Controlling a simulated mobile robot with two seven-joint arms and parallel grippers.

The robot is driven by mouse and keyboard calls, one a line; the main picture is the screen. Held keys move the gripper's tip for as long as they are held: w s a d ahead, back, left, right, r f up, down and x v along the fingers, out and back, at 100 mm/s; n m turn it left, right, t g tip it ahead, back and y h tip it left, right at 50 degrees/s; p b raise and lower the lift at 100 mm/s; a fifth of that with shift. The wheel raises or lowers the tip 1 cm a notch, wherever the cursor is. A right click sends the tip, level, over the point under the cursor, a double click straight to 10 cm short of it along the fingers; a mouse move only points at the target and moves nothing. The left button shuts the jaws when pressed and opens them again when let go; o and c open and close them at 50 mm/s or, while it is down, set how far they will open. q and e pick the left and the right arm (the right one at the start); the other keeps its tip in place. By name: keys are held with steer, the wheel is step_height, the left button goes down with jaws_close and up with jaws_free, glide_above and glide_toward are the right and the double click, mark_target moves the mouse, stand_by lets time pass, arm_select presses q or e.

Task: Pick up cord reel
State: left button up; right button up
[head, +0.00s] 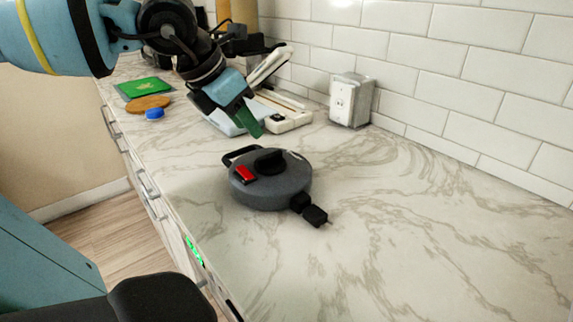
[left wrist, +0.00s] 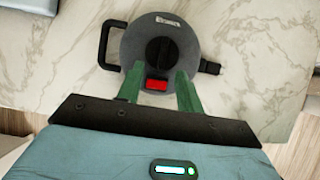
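The cord reel (head: 285,193) is a round dark grey disc lying flat on the marble counter, with a black knob on top, a red switch, a loop handle and a short black plug. In the left wrist view the cord reel (left wrist: 185,47) has its handle to the left and plug to the right. My left gripper (head: 251,127) is above and behind the reel in the head view, pointing down. Its green fingers (left wrist: 159,73) are apart, with the red switch showing between their tips; nothing is held.
A white outlet box (head: 351,100) stands by the tiled wall. A white power strip (head: 287,121) lies behind my left gripper. A green board (head: 146,88), a brown round piece (head: 148,104) and a blue cap (head: 154,114) lie farther left. The counter right of the reel is clear.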

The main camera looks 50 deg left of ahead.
mark_target(270, 154)
arm_select(q)
steer(key=shift+s+f, duration=0.1)
steer(key=shift+s, duration=0.1)
steer(key=shift+w+f, duration=0.1)
steer(key=shift+f, duration=0.2)
steer(key=shift+d+x, duration=0.15)
steer(key=shift+x, duration=1.6)
steer(key=shift+d+x, duration=0.2)
steer(key=shift+x, duration=1.55)
steer(key=shift+w+r, duration=0.1)
steer(key=shift+r, duration=0.05)
jaws_close()
steer(key=shift+r, duration=0.15)
